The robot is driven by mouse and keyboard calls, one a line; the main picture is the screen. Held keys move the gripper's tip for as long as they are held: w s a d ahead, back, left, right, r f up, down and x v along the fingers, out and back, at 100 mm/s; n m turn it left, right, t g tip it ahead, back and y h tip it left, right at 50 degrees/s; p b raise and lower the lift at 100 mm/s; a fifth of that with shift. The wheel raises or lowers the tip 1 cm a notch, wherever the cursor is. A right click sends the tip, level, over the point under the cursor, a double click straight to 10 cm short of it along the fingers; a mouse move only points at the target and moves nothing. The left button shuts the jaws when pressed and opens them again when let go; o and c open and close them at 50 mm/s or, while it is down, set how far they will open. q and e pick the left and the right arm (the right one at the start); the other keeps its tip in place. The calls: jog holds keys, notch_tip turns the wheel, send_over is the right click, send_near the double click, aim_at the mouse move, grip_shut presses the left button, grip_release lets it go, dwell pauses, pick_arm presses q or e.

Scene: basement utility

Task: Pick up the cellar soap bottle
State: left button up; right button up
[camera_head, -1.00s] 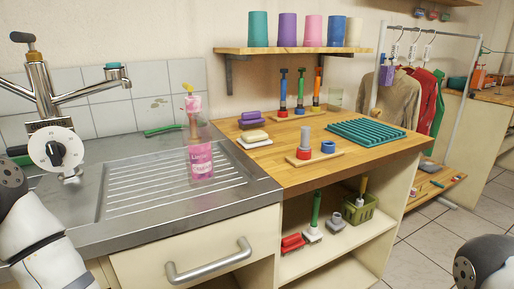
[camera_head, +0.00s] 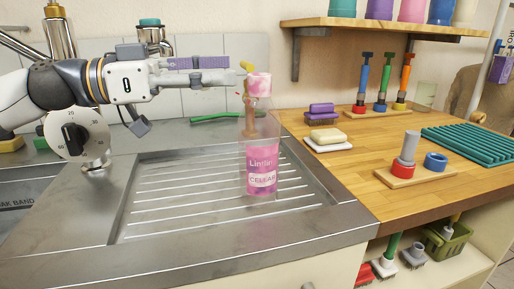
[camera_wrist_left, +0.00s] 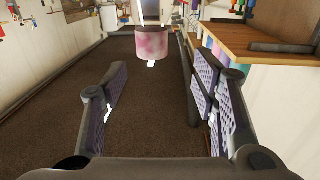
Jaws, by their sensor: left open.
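The cellar soap bottle (camera_head: 261,165) stands upright on the ribbed steel drainboard (camera_head: 190,215). In the left wrist view the gripper (camera_wrist_left: 158,75) is open and empty. The pink part of the bottle (camera_wrist_left: 152,43) shows straight ahead, just beyond the fingertips. My right gripper is out of view.
A tap with a dial (camera_head: 85,135) stands left of the bottle. A green-handled tool (camera_head: 215,117) lies behind it. On the wooden counter at right are a soap bar (camera_head: 325,136), a purple brush (camera_head: 320,112) and a peg board (camera_head: 410,173). A cup shelf (camera_head: 390,32) hangs above.

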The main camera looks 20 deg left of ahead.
aim_at(259, 78)
pick_arm(q)
jog(key=x, duration=0.4)
jog(key=s+x, duration=0.1)
jog(key=x, duration=0.1)
jog(key=shift+w+d+f, duration=0.15)
jog(key=shift+d+f, duration=0.15)
jog(key=shift+d, duration=0.15)
jog(key=shift+a, duration=0.1)
grip_shut()
